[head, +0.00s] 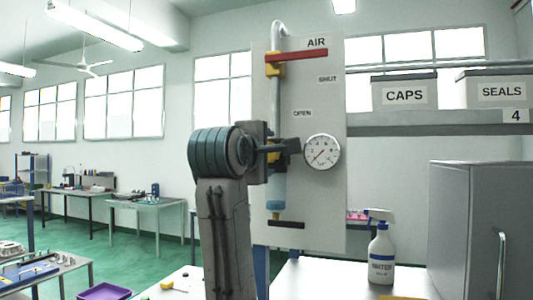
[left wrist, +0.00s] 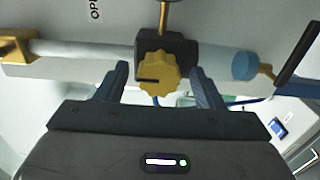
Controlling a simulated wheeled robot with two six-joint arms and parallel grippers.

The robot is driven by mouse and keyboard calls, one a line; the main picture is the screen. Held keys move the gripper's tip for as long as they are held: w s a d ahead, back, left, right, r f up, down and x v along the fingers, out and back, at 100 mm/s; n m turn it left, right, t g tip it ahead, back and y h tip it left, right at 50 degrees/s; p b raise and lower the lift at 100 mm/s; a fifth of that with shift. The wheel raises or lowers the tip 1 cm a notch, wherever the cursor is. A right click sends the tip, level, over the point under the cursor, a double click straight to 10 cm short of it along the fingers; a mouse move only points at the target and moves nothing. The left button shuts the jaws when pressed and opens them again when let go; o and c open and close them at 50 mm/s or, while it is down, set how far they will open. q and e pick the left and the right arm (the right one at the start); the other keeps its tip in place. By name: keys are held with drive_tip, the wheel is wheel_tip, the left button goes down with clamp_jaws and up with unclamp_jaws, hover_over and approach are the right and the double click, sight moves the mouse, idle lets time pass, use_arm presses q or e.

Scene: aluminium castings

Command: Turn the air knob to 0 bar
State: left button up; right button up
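The air knob (left wrist: 158,74) is yellow and scalloped with a dark mark on its face, on a dark block in the left wrist view. In the head view my left arm hides it. My left gripper (left wrist: 157,82) is open, with one finger on each side of the knob and a small gap at each side. In the head view the left gripper (head: 284,147) is at the air panel (head: 335,215), just left of the round white gauge (head: 322,152). The gauge's needle is too small to read surely. My right gripper is not in view.
A red lever (head: 296,55) lies across the pipe under the AIR sign, above SHUT and OPEN labels. A blue bowl (head: 276,190) hangs lower on the pipe. A white WATER spray bottle (head: 381,262) stands on the bench right of the panel, beside a grey cabinet (head: 480,225).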

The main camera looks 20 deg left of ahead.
use_arm(q)
drive_tip(key=s+b, duration=0.5)
drive_tip(key=s, duration=0.6)
drive_tip(key=shift+a+b, duration=0.2)
drive_tip(key=shift+b, duration=0.1)
